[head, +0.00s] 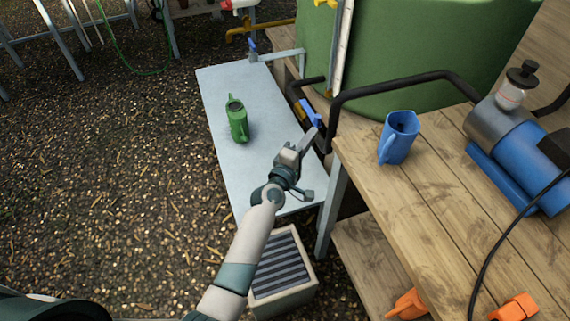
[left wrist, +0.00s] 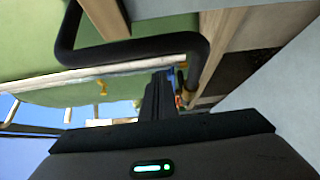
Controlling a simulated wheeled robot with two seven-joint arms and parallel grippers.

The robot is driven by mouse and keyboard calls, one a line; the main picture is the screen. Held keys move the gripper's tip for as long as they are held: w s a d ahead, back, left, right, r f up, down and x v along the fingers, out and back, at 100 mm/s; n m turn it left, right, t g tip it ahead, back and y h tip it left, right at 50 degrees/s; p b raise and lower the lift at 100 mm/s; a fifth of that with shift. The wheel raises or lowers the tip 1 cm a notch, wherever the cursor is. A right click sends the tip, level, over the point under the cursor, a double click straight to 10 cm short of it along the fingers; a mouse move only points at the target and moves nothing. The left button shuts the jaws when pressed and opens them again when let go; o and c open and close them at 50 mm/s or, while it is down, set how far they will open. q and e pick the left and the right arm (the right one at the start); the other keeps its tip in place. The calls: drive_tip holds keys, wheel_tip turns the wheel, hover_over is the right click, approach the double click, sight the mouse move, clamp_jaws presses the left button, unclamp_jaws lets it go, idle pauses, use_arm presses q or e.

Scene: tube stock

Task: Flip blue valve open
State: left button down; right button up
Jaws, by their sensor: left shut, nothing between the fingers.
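A blue valve handle (head: 311,115) sits on a brass-coloured fitting by the black pipe, under the green tank and over the right edge of the pale table. My left gripper (head: 312,134) is shut and empty, its fingertips just below and very close to the blue handle. I cannot tell whether they touch it. In the left wrist view the dark fingers (left wrist: 159,95) point towards a small blue part (left wrist: 172,77), mostly hidden behind them. My right gripper is out of view.
The black pipe (head: 400,83) bends close to the gripper. A blue jug (head: 398,137) and a blue pump (head: 515,155) stand on the wooden bench (head: 420,210). A slatted box (head: 282,268) is below.

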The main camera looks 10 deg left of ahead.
use_arm(q)
drive_tip(key=a+v, duration=0.1)
drive_tip(key=v, duration=1.2)
drive_tip(key=shift+a+y, duration=0.3)
drive_tip(key=shift+a, duration=0.1)
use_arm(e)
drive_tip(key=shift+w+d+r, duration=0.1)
use_arm(q)
drive_tip(key=shift+w+f, duration=0.1)
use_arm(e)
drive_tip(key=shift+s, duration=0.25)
